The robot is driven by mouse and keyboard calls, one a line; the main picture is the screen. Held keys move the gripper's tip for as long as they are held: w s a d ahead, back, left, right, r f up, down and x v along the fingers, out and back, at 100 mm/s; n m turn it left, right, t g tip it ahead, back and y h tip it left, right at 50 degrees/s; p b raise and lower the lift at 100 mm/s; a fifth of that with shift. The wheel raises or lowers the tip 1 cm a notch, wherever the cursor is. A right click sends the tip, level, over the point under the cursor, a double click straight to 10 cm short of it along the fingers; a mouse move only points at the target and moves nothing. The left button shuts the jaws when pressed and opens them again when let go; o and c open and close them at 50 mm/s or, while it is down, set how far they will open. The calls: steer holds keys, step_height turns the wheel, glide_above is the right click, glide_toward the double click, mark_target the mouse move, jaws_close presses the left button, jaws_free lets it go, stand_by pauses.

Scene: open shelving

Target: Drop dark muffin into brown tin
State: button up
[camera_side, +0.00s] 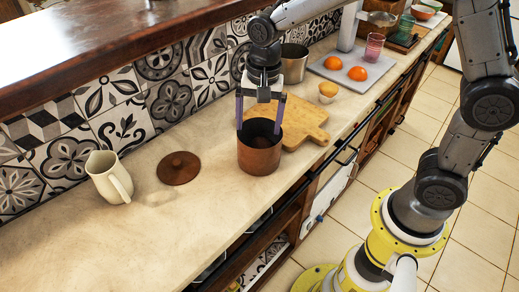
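The brown tin (259,160) stands upright and uncovered on the counter, in front of a wooden cutting board. My gripper (260,130) points down over the tin's mouth, its two purple fingers spread wide, with the tips close to the rim on either side. Nothing shows between the fingers. Inside the tin's shadowed mouth is a dim brownish shape (262,143); I cannot tell whether it is the dark muffin or the tin's inner wall. No dark muffin shows clearly elsewhere.
A brown round lid (179,168) and a cream pitcher (110,178) stand to the left. The cutting board (304,124) lies behind the tin. A light muffin (327,92), a metal pot (294,64) and a tray (373,86) with two oranges are farther right.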

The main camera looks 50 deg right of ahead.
steer(key=shift+s+d+f, duration=0.1)
steer(key=shift+s+f, duration=0.2)
steer(key=shift+f, duration=0.1)
steer(key=s+d+r+t, duration=0.1)
steer(key=s+d+r, duration=0.1)
steer(key=r, duration=0.8)
steer(key=s+d+r+t, duration=0.1)
steer(key=s+d+r, duration=0.15)
steer(key=r, duration=0.65)
steer(key=s+d+f+n+t, duration=0.1)
steer(key=s+f+n, duration=0.3)
steer(key=s, duration=0.4)
steer(key=s+d+f+n+t, duration=0.2)
steer(key=s+d+f+n, duration=0.1)
steer(key=s+n, duration=0.3)
steer(key=shift+s+d+f+n, duration=0.15)
steer(key=shift+s+f+n, duration=0.15)
steer(key=shift+s+f, duration=0.6)
